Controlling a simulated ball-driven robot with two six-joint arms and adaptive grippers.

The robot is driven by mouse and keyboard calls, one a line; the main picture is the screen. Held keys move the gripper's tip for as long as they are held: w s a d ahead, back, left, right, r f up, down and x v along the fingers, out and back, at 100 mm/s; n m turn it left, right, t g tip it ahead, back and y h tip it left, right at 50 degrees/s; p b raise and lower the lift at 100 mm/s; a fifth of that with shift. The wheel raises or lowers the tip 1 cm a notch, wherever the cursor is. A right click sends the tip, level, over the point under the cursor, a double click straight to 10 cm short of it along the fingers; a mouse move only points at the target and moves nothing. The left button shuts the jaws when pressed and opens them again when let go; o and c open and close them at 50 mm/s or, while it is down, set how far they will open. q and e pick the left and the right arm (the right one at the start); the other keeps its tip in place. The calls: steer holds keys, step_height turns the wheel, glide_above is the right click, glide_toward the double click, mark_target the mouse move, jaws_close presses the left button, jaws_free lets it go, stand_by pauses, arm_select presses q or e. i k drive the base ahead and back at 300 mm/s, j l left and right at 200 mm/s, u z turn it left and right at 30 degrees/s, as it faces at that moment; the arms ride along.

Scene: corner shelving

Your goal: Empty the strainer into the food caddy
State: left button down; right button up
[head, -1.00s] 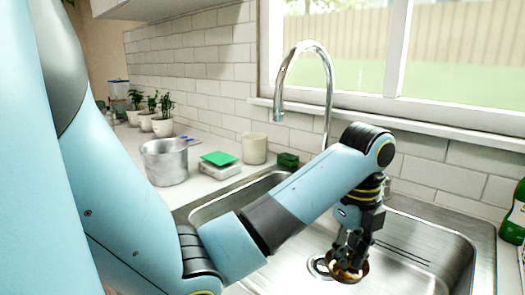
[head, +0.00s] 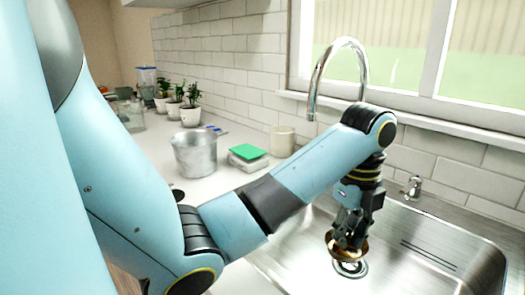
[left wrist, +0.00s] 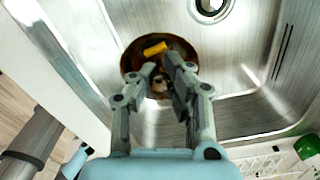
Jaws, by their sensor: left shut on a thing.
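My left gripper (head: 347,238) is shut on the strainer (head: 335,246), a small round brown-gold bowl, held above the sink drain (head: 350,270). In the left wrist view, my left gripper (left wrist: 168,76) has its fingertips over the strainer (left wrist: 132,60). A yellow-orange scrap (left wrist: 155,48) and a pale scrap (left wrist: 159,86) lie in it. A grey metal bucket (head: 195,153) stands on the counter left of the sink. I cannot tell for sure whether it is the food caddy. My right gripper is not in view.
The steel sink (head: 420,240) has a tall curved tap (head: 314,85) behind it. A green sponge (head: 248,151) on a pale block, a cream cup (head: 283,141) and potted plants (head: 191,112) stand on the counter. A clear container (head: 130,118) is farther back.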

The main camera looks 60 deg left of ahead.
mark_target(195, 152)
steer(key=k+j+u, duration=0.1)
steer(key=u, duration=0.4)
steer(key=j+u, duration=0.3)
steer(key=u, duration=0.15)
steer(key=k+j+u, duration=0.1)
steer(key=j+u, duration=0.15)
steer(key=u, duration=0.25)
steer(key=j+u, duration=0.25)
steer(key=u, duration=0.2)
